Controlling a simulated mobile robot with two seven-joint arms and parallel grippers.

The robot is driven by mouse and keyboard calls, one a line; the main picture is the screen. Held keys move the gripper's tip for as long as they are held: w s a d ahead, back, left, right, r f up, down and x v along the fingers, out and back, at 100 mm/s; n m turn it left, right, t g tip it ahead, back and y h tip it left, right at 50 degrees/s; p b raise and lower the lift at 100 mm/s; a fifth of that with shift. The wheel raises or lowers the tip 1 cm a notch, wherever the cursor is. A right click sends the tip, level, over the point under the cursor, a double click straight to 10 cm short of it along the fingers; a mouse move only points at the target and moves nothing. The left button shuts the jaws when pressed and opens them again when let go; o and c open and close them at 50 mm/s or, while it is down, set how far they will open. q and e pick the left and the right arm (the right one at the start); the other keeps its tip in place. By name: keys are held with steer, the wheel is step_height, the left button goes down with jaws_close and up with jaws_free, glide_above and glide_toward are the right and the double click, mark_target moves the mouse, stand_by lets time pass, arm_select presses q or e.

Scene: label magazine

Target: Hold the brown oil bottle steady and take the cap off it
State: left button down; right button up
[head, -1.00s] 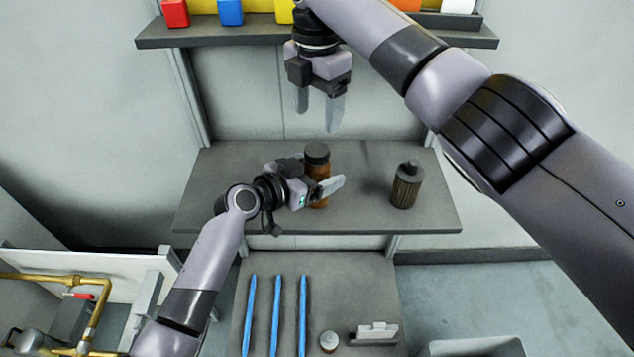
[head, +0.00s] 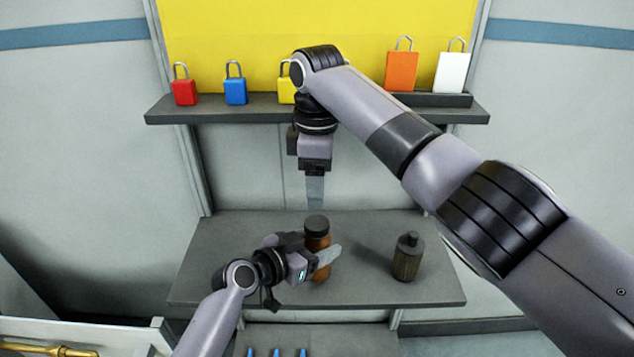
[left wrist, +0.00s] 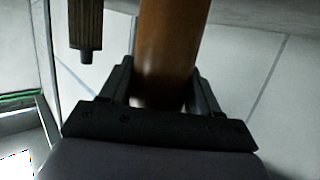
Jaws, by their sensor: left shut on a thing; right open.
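The brown oil bottle (head: 318,243) stands upright on the middle shelf, with its dark cap (head: 316,224) on top. My left gripper (head: 325,258) is shut on the bottle's body from the left. The left wrist view shows the brown body (left wrist: 168,55) between its two fingers (left wrist: 160,95). My right gripper (head: 315,192) hangs pointing down just above the cap, apart from it. It is open and empty, and seen edge-on, so its fingers overlap in the head view.
A dark ribbed bottle (head: 407,258) stands to the right on the same shelf (head: 360,285); it also shows in the left wrist view (left wrist: 86,25). Padlocks, including a red one (head: 185,90) and an orange one (head: 401,70), stand on the upper shelf (head: 220,112). Blue sticks (head: 276,352) lie below.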

mark_target(317, 222)
steer(key=m, duration=1.5)
steer(key=shift+m, duration=0.3)
steer(key=m, duration=1.3)
steer(key=shift+m, duration=0.3)
steer(key=m, duration=0.4)
steer(key=shift+m, duration=0.3)
steer(key=m, duration=0.5)
steer(key=shift+f+m, duration=0.25)
steer(key=shift+m, duration=0.25)
step_height(317, 222, down, 8)
steer(key=shift+r, duration=0.25)
